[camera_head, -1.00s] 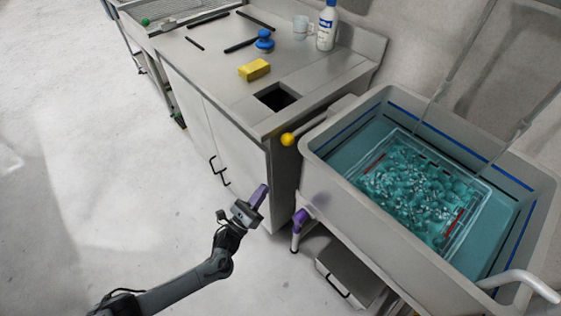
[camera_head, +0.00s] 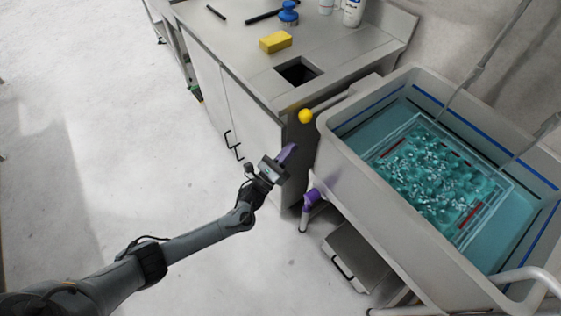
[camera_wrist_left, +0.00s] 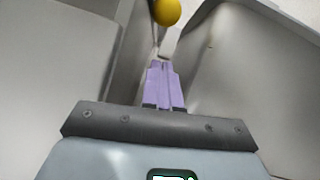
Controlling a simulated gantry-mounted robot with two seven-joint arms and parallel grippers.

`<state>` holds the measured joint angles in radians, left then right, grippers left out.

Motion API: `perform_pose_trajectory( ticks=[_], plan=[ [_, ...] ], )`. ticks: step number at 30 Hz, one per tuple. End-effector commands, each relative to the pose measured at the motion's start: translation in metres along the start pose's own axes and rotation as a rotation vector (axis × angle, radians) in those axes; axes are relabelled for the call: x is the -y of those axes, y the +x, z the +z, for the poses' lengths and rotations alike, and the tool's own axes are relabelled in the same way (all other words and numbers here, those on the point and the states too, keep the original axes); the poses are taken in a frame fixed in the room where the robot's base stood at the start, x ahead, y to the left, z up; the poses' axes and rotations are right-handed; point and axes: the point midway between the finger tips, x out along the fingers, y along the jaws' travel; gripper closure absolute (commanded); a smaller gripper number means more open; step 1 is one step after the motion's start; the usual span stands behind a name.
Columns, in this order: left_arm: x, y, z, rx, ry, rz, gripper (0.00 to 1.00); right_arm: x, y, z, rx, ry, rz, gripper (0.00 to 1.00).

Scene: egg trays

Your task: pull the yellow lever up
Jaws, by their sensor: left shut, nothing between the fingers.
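The yellow lever shows as a round yellow knob (camera_head: 305,116) at the near end of a grey bar, between the counter and the tub's left corner. The knob also shows at the top of the left wrist view (camera_wrist_left: 166,12). My left gripper (camera_head: 289,152) has purple fingers and is below and slightly left of the knob in the head view, apart from it. In the left wrist view its fingers (camera_wrist_left: 163,84) are closed together with nothing between them and point toward the knob. My right gripper is not in view.
The grey tub (camera_head: 352,170) of teal water stands right of the lever, with a clear basket (camera_head: 487,222) inside. The counter (camera_head: 235,62) stands left, with a yellow sponge (camera_head: 275,42) and square opening. A purple fitting (camera_head: 312,196) is below the tub corner. Open floor lies left.

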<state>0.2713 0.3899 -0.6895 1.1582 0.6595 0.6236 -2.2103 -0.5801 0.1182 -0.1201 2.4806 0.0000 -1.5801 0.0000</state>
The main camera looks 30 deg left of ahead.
Motion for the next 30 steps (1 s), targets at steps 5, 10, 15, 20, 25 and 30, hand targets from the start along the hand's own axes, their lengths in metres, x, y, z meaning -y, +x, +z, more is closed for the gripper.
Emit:
perform_pose_trajectory(
  ticks=[5,10,15,20,25,30],
  plan=[
    [-0.001,0.032,-0.001,0.002,0.001,0.000,1.00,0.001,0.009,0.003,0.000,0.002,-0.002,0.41],
    [0.000,0.046,0.018,0.000,0.001,-0.001,1.00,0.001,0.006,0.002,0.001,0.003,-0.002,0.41],
    [0.000,0.054,0.026,0.000,0.001,0.000,1.00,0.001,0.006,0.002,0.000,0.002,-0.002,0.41],
    [0.000,0.057,0.028,-0.001,0.000,0.000,1.00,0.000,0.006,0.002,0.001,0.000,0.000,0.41],
    [0.000,0.057,0.028,-0.001,0.000,0.000,1.00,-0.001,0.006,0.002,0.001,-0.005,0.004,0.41],
    [0.000,0.057,0.029,-0.002,0.001,0.000,1.00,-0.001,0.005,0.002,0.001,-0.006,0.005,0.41]
  ],
)
